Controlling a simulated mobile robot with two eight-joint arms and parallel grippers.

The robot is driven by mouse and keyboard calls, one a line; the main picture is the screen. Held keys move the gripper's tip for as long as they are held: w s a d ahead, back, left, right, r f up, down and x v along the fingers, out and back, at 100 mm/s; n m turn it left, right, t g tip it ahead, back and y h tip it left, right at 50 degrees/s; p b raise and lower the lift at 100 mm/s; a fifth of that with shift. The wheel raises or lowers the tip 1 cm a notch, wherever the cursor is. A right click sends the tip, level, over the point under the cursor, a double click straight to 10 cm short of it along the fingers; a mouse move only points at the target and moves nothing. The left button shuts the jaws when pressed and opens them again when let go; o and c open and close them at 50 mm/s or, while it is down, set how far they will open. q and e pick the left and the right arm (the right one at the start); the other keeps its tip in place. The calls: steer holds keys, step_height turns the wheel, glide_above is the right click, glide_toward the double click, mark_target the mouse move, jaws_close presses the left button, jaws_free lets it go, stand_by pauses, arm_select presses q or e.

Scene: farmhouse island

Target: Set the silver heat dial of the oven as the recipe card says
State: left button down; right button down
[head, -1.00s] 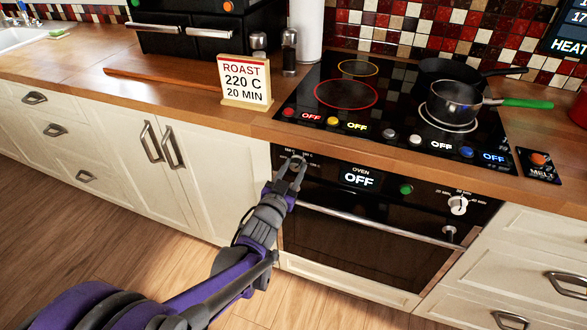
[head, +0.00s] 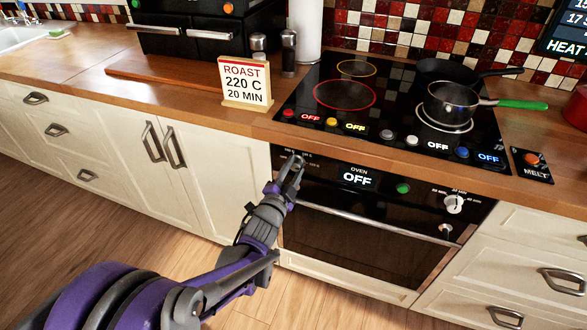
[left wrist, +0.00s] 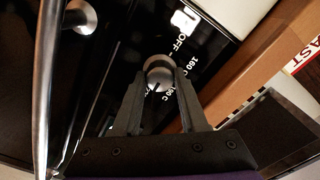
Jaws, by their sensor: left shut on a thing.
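The recipe card (head: 245,83) stands upright on the counter and reads ROAST, 220 C, 20 MIN. The oven (head: 350,240) is below the cooktop, and its display (head: 357,177) reads OFF. My left gripper (head: 293,166) is at the left end of the oven's control panel. In the left wrist view its fingers (left wrist: 158,82) are shut on the silver heat dial (left wrist: 158,66), one on each side. Labels OFF and 160 C show beside the dial; others are partly hidden by the fingers. The dial's exact setting is hard to read. My right gripper is not in view.
The oven handle (head: 370,222) runs just below the panel; it also shows in the left wrist view (left wrist: 46,80). A green button (head: 403,188) and a white knob (head: 454,204) with minute marks are farther right. A green-handled pot (head: 450,103) stands on the cooktop.

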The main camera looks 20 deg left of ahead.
arm_select(q)
steer(key=shift+m, duration=0.4)
steer(key=shift+c, duration=2.2)
jaws_free()
steer(key=s+p, duration=0.1)
steer(key=s, duration=1)
steer(key=shift+w, duration=0.1)
